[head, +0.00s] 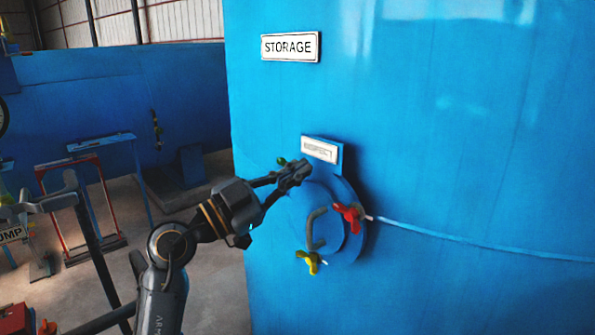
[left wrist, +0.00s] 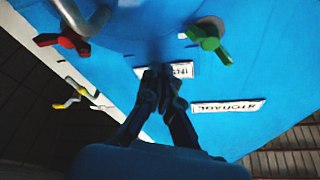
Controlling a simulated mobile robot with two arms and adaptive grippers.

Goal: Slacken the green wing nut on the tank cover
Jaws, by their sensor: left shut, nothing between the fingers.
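The round blue tank cover (head: 332,246) sits on the side of the big blue tank, with a grey curved handle (head: 312,232) on it. The green wing nut (head: 282,161) shows at the cover's upper left, partly hidden behind my left gripper (head: 300,168). In the left wrist view the green wing nut (left wrist: 208,42) is to the right of and above my fingertips (left wrist: 163,72), apart from them. My left gripper is shut and empty, in front of the cover's upper edge. My right gripper is not in view.
A red wing nut (head: 350,213) is at the cover's right and a yellow one (head: 311,262) at its bottom. An INSPECT plate (head: 320,150) juts out just above the cover. A STORAGE sign (head: 290,47) is higher up. Stands and a blue vessel are at the left.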

